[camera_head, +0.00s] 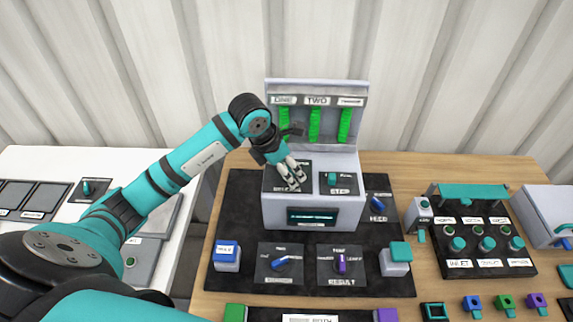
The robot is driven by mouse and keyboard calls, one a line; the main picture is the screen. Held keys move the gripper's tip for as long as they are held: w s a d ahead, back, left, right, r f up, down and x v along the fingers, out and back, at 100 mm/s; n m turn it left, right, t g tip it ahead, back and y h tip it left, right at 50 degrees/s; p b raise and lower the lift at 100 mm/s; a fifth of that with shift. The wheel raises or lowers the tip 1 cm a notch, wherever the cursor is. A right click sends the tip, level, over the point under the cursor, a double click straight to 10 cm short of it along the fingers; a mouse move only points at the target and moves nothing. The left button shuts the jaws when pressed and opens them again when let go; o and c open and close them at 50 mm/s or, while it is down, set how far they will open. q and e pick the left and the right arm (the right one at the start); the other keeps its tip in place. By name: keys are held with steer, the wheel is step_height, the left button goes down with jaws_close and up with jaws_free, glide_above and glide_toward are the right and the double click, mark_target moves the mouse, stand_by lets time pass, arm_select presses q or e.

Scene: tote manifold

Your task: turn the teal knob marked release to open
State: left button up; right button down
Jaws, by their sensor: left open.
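My left gripper (293,182) points down over the left black panel (271,180) on top of the grey console (311,211). It is open, with its fingers close above that panel. The fingers cover the panel's middle, so any knob there is hidden. Its front label is partly covered and cannot be read surely as release. A teal knob (332,179) stands on the panel to the right, whose front label looks like STEP. I cannot tell whether the fingers touch anything. My right gripper is not in view.
Three green bars (315,124) stand on the console's upright back. A blue knob (281,263) and a purple knob (342,263) sit in front. Teal valve knobs (487,244) stand on a black board at right. Another teal knob (87,188) is on the white table.

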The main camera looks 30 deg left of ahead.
arm_select(q)
steer(key=c, duration=1.2)
steer(key=shift+o, duration=0.2)
steer(key=shift+w+a+f+m+h+b, duration=0.1)
steer(key=shift+f+m+h+b, duration=0.15)
steer(key=shift+m+b, duration=0.75)
steer(key=m+b, duration=0.2)
steer(key=b, duration=0.1)
steer(key=m+g+h+b, duration=0.1)
steer(key=m+b, duration=0.1)
steer(key=shift+w+m+g+b, duration=0.1)
steer(key=shift+m+g+b, duration=0.2)
steer(key=shift+m+b, duration=0.1)
steer(key=m+g+h+b, duration=0.1)
steer(key=m+b, duration=0.1)
steer(key=m, duration=0.1)
steer(key=shift+r+m+b, duration=0.15)
steer(key=shift+m+b, duration=0.15)
steer(key=shift+b, duration=0.1)
steer(key=shift+w+r+m+g+b, duration=0.1)
steer(key=shift+m+g+b, duration=0.85)
steer(key=shift+m, duration=0.85)
steer(key=o, duration=1.2)
steer(key=shift+c, duration=0.2)
